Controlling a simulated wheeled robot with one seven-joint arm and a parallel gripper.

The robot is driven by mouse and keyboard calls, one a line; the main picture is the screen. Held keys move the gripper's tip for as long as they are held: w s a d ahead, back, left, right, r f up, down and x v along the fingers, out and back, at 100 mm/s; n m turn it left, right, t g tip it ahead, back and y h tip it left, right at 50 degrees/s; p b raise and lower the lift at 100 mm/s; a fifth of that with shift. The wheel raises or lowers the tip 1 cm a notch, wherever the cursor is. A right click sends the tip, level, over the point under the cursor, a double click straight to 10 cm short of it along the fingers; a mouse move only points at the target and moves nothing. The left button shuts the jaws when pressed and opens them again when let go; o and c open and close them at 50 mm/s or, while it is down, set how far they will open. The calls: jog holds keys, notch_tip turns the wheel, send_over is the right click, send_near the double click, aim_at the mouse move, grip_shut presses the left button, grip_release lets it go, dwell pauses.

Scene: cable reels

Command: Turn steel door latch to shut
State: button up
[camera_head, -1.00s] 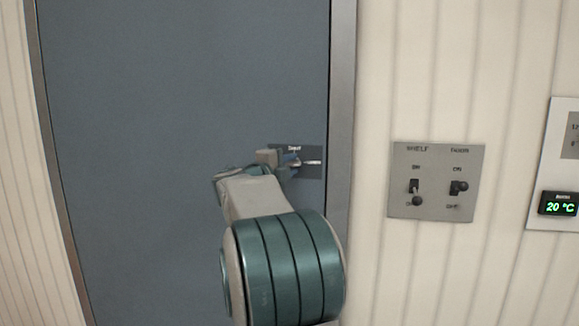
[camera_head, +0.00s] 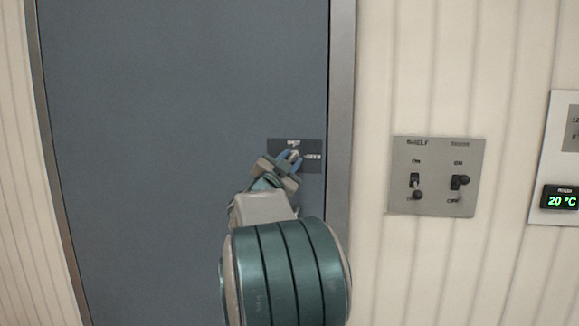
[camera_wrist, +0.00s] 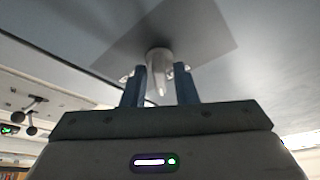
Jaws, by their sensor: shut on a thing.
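The steel door latch (camera_wrist: 159,62) sits on a dark plate (camera_head: 312,148) near the right edge of the blue-grey door (camera_head: 180,120). The plate carries a "SHUT" label at its top and another label at its right. My gripper (camera_head: 291,158) is at the plate, with its blue fingers on either side of the latch handle. In the wrist view my gripper (camera_wrist: 160,82) is shut on the handle, which shows between the two fingers. In the head view the handle is mostly hidden by the fingers and seems to point up toward "SHUT".
A grey switch panel (camera_head: 436,200) with two toggle switches is on the ribbed wall right of the door frame (camera_head: 341,120). A display (camera_head: 561,198) reading 20 °C is at the far right. Space in front of the door's left part is clear.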

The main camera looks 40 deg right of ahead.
jog(key=shift+s+d+f+n+t+y+b, duration=0.1)
jog(key=shift+n+t+y+b, duration=0.4)
jog(key=shift+n, duration=1.2)
jog(key=shift+r+n+t+y+b, duration=0.15)
jog(key=shift+n+t+b, duration=0.45)
jog(key=shift+n+t, duration=0.8)
jog(key=shift+s+d+f+n+t+y+b, duration=0.15)
jog(key=shift+n+t+y+b, duration=0.35)
jog(key=shift+n, duration=1.5)
jog(key=shift+w+a, duration=0.1)
jog(key=shift+a, duration=0.05)
jog(key=o, duration=0.7)
jog(key=shift+c, duration=0.2)
jog(key=b+v, duration=0.2)
jog(key=v, duration=1.1)
jog(key=shift+s+a+f, duration=0.25)
